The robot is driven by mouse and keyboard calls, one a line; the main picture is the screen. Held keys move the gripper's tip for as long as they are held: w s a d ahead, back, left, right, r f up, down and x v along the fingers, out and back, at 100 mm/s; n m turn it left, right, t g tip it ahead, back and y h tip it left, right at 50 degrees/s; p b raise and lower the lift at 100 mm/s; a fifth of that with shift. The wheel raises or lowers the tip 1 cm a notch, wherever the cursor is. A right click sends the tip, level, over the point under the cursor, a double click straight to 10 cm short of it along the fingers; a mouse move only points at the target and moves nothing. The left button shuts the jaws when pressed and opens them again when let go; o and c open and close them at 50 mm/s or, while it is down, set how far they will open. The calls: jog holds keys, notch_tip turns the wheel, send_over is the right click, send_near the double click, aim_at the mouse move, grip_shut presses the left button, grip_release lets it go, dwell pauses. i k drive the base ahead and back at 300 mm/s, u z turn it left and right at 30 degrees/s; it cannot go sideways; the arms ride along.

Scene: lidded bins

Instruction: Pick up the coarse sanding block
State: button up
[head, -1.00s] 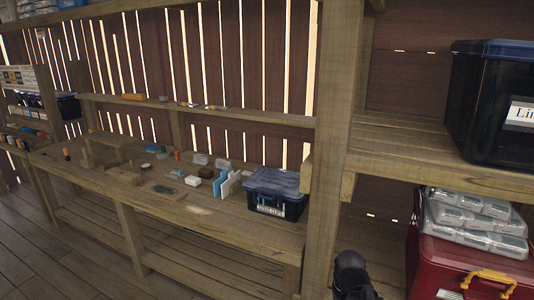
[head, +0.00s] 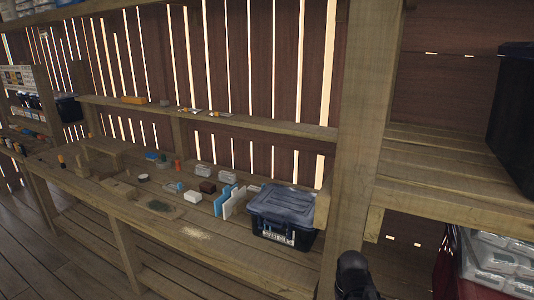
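Several small blocks lie on the wooden workbench (head: 115,207) in the head view. A dark brown block (head: 208,187) sits left of the lidded bin, and a pale block (head: 193,196) lies just in front of it. Two greyish blocks stand behind them, one at the left (head: 203,169) and one at the right (head: 227,175). I cannot tell which one is the coarse sanding block. A dark part of my arm shows at the bottom edge, right of centre. My gripper's fingers cannot be made out.
A dark lidded bin (head: 284,215) stands at the bench's right end, beside upright blue and white sheets (head: 236,201). A thick wooden post (head: 358,140) separates the bench from the right shelf (head: 450,185). A black bin (head: 515,120) stands on that shelf. The floor before the bench is clear.

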aim_at(205, 187)
jog(key=u, duration=1.4)
jog(key=i, duration=0.7)
jog(key=z, duration=0.65)
